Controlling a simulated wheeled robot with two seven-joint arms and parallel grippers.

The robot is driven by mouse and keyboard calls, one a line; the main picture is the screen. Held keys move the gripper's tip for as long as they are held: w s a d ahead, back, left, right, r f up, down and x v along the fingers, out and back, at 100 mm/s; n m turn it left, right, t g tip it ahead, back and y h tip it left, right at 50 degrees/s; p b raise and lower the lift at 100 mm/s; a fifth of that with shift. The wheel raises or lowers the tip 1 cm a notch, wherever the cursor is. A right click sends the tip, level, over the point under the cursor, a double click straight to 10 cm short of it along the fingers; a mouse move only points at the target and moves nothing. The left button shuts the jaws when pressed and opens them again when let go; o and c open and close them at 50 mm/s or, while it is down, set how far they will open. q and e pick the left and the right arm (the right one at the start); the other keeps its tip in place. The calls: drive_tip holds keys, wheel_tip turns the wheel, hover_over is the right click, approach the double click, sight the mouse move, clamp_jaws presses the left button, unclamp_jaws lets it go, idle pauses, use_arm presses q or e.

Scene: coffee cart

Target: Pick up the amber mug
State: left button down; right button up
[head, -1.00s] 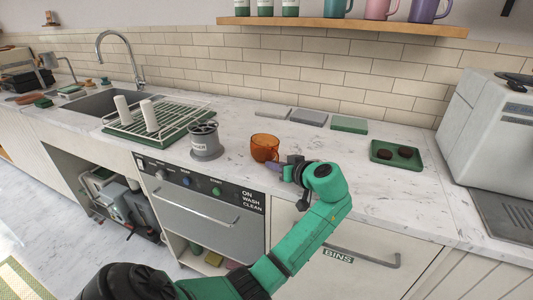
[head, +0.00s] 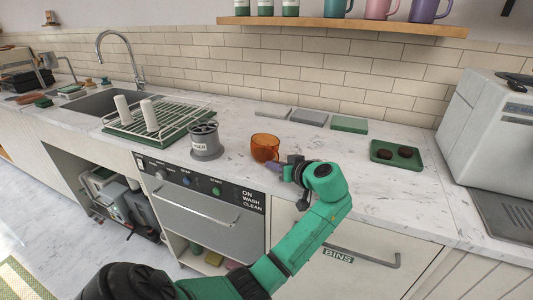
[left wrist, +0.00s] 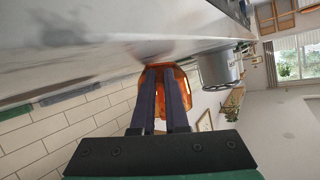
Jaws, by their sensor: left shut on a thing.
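The amber mug (head: 265,146) is a see-through orange cup on the marble counter, right of a grey canister. My left gripper (head: 285,163) is at the mug's right side in the head view, its arm reaching in over the counter's front edge. In the left wrist view the two dark fingers (left wrist: 164,92) are shut on the amber mug (left wrist: 183,83), which shows behind and around them. In the head view the mug looks upright on or very near the counter; I cannot tell if it is lifted. My right gripper is not in view.
The grey canister (head: 206,141) stands close to the mug's left. A dish rack (head: 160,122) is further left. Flat grey and green cloths (head: 349,124) lie behind, and a green tray (head: 397,155) with dark round things is right. The counter between is clear.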

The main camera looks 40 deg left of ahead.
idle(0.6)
use_arm(q)
wheel_tip(320, 180, up, 20)
drive_tip(key=shift+b, duration=0.35)
drive_tip(key=shift+f, duration=0.1)
